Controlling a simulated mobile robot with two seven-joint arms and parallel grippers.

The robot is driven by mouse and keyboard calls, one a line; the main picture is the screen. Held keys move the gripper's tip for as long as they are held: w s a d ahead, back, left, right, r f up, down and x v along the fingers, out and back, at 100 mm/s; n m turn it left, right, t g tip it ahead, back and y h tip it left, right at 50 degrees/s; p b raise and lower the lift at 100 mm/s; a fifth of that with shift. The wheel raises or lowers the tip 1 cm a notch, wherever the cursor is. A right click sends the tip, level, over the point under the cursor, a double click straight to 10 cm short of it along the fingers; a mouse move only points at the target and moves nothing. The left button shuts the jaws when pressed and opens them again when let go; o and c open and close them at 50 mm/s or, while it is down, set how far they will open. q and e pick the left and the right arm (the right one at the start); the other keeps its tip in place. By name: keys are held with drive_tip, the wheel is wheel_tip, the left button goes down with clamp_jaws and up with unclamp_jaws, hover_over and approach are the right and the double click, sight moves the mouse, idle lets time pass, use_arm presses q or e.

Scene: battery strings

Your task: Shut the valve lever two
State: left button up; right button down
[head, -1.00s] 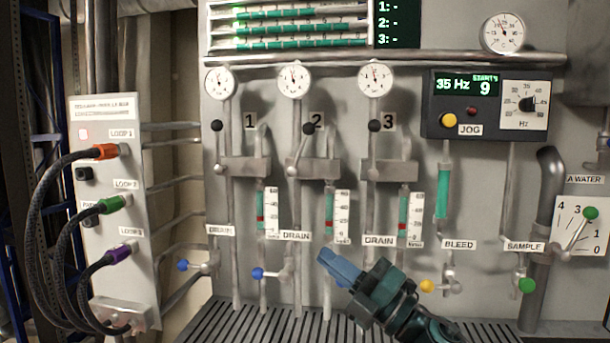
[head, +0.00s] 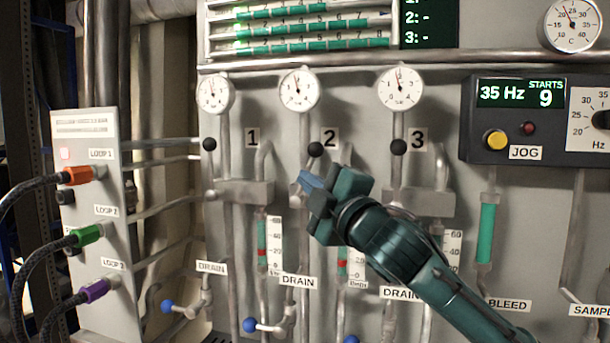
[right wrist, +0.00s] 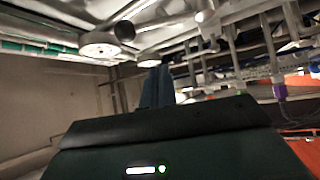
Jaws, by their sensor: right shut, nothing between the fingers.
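Valve lever two has a black ball knob (head: 316,149) beside the label 2 (head: 330,138), under the middle gauge (head: 299,90). The knob is up; the lower part of the lever and its pivot are hidden behind my right gripper. My right gripper (head: 311,181) has blue fingers, shut and empty, just below the knob; I cannot tell whether they touch the lever. The blue fingers also show upright in the right wrist view (right wrist: 157,88), where the lever cannot be made out. My left gripper is out of view.
Lever one's knob (head: 209,144) and lever three's knob (head: 399,147) stand on either side. Blue drain knobs (head: 250,325) sit low on the panel. A box with plugged cables (head: 85,130) is at left, a jog control box (head: 525,153) at right.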

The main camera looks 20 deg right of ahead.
use_arm(q)
drive_tip(key=p, duration=0.1)
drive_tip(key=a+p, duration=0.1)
drive_tip(key=p, duration=0.1)
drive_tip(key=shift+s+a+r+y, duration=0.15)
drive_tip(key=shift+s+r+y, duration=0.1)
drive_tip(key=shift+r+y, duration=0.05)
use_arm(e)
drive_tip(key=w+d+r, duration=0.1)
drive_tip(key=w, duration=0.5)
drive_tip(key=shift+w+d, duration=0.15)
drive_tip(key=shift+w, duration=0.25)
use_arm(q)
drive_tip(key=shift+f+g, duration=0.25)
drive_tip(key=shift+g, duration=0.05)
